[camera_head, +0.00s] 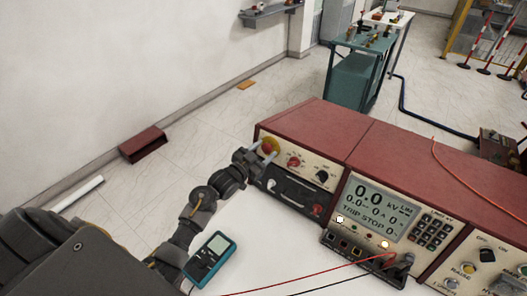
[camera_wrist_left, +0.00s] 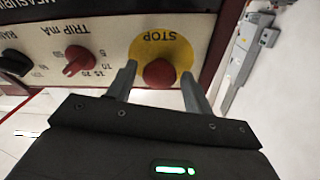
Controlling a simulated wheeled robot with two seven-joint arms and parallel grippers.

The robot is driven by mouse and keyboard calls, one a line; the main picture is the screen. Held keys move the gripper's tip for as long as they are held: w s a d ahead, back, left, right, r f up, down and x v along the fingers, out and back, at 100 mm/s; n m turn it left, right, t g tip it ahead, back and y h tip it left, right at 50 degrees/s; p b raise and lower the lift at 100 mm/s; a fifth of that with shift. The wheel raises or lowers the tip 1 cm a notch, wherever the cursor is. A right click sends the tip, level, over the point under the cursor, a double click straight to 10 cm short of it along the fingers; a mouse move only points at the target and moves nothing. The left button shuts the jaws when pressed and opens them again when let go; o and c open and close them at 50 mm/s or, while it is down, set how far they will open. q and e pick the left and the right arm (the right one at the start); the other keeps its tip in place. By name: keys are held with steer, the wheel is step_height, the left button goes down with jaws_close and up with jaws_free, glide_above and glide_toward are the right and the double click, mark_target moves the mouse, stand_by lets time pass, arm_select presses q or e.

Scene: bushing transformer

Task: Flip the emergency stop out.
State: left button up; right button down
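The emergency stop is a red round button (camera_wrist_left: 159,74) on a yellow plate marked STOP (camera_wrist_left: 178,50), which reads upside down in the left wrist view. In the head view the stop (camera_head: 269,146) sits at the left end of the console's front panel. My left gripper (camera_wrist_left: 159,80) is open, with one finger on each side of the red button. A small gap shows between each finger and the button. In the head view my left gripper (camera_head: 264,155) reaches the stop from below left and partly covers it. My right gripper is not in view.
The red-topped console (camera_head: 400,150) carries red and black knobs, a display (camera_head: 375,207) reading 0.0 kV and a keypad. A teal handheld meter (camera_head: 209,259) lies on the white table (camera_head: 260,235). Red and black leads cross the table's front right.

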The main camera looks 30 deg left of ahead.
arm_select(q)
jaws_close()
steer(key=shift+s+r+p, duration=0.2)
steer(key=shift+s+p, duration=0.1)
steer(key=shift+p, duration=0.2)
steer(key=shift+s, duration=0.2)
steer(key=shift+w+f, duration=0.1)
steer(key=shift+f, duration=0.1)
steer(key=shift+o, duration=1.2)
jaws_free()
steer(key=shift+a+r, duration=0.1)
steer(key=shift+s, duration=0.2)
